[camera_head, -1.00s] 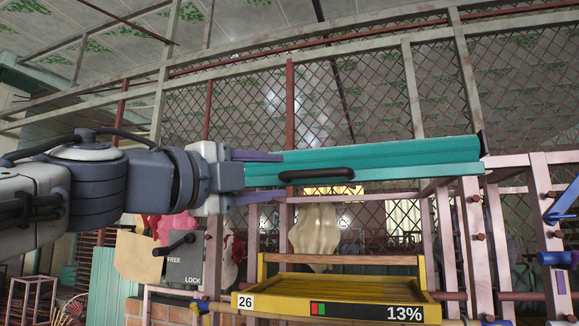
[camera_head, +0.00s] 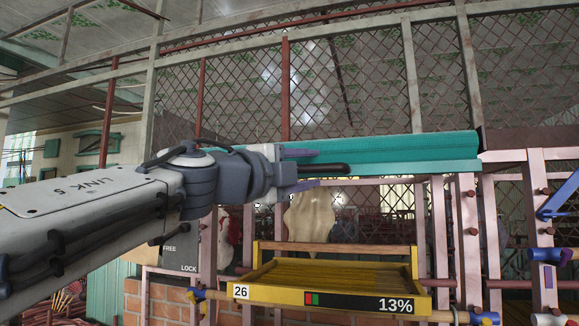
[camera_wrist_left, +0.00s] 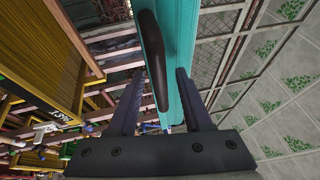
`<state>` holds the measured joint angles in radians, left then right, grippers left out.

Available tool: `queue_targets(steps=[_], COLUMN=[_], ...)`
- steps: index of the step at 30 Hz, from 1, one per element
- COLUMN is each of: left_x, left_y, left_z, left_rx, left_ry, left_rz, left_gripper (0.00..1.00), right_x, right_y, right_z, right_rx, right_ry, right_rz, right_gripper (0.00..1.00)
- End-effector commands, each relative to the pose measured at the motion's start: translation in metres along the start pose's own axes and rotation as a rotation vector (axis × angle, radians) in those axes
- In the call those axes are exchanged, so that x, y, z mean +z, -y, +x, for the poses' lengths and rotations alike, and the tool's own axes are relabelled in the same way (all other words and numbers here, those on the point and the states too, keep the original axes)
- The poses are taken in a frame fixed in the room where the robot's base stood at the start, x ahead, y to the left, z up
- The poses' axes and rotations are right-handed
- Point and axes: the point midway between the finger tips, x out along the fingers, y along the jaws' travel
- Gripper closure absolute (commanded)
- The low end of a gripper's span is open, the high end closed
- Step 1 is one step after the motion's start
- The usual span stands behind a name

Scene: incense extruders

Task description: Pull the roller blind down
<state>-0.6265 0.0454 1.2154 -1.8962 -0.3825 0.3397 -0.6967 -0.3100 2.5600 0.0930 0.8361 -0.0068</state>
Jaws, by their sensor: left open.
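The roller blind (camera_head: 420,154) is a teal, rolled-up horizontal bar across the upper middle of the head view. Its dark handle (camera_head: 338,170) sits on the front face. My left gripper (camera_head: 314,169) is open at the handle's left end, one finger above and one below its level. In the left wrist view the teal blind (camera_wrist_left: 176,30) and dark handle (camera_wrist_left: 152,58) lie between the two spread fingers of the left gripper (camera_wrist_left: 160,74). I cannot tell whether either finger touches. My right gripper is not in view.
Below the blind is a yellow tray (camera_head: 270,290) marked 26, with a display (camera_head: 365,303) reading 13%. A grey FREE/LOCK panel (camera_head: 180,258) is at lower left. Pink posts (camera_head: 466,240) stand to the right. Mesh fencing (camera_head: 360,90) is behind.

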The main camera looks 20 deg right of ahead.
Motion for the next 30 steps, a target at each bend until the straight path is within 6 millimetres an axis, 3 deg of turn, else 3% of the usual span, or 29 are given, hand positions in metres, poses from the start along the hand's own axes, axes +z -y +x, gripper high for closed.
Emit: queue_targets(steps=[2,6,30], left_x=[0.0000,0.0002,0.0005], left_y=[-0.0001,-0.0001,0.0004], left_z=[-0.0002,-0.0003,-0.0007], left_rx=[0.000,0.000,-0.001], left_ry=[0.000,0.000,0.001], left_rz=[0.000,0.000,0.000], left_gripper=[0.50,1.00,1.00], right_x=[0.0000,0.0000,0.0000], right_y=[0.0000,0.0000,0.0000], right_z=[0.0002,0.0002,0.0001], right_rx=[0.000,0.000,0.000], right_ry=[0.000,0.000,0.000], right_rz=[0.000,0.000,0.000], right_gripper=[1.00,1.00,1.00])
